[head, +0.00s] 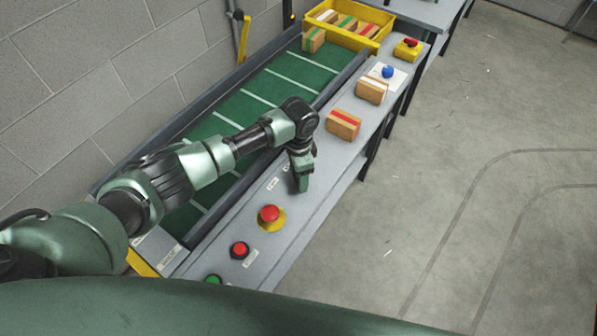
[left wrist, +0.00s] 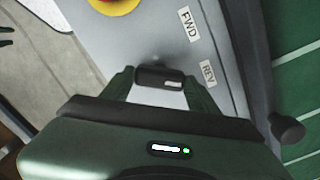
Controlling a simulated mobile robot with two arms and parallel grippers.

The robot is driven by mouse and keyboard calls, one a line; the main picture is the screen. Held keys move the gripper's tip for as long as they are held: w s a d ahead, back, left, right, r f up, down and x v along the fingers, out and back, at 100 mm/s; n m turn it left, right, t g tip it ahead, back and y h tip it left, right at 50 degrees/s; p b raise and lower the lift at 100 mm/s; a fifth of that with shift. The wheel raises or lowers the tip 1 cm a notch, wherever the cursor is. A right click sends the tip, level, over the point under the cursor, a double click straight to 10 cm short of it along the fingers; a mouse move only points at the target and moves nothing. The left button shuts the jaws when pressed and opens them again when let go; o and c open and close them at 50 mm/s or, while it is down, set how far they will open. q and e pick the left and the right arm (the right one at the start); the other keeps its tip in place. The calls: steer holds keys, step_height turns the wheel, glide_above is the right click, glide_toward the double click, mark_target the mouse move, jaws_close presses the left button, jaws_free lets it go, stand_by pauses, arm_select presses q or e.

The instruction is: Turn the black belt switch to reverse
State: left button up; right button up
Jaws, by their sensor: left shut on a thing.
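The black belt switch (left wrist: 150,75) is a small dark knob on the grey panel, seen in the left wrist view. A white mark lies on its right half and points right, toward the REV label (left wrist: 208,73). The FWD label (left wrist: 190,22) is above that. My left gripper (left wrist: 160,86) has one finger on each side of the knob and is shut on it. In the head view my left gripper (head: 302,184) reaches down to the panel and hides the switch. A dark two-pronged shape at the left wrist view's left edge may be my right gripper; it is cut off.
A red mushroom button (head: 270,214) on yellow, a red button (head: 239,250) and a green button (head: 214,279) sit nearer on the panel. Striped boxes (head: 343,124) stand farther along. The green belt (head: 255,105) runs beside, toward a yellow crate (head: 377,36). Floor at right is clear.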

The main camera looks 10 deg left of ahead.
arm_select(q)
steer(key=shift+m, duration=0.8)
steer(key=o, duration=1.4)
steer(key=shift+c, duration=0.2)
steer(key=shift+r, duration=0.15)
step_height(320, 180, up, 8)
steer(key=shift+f+b, duration=0.2)
steer(key=shift+b, duration=0.35)
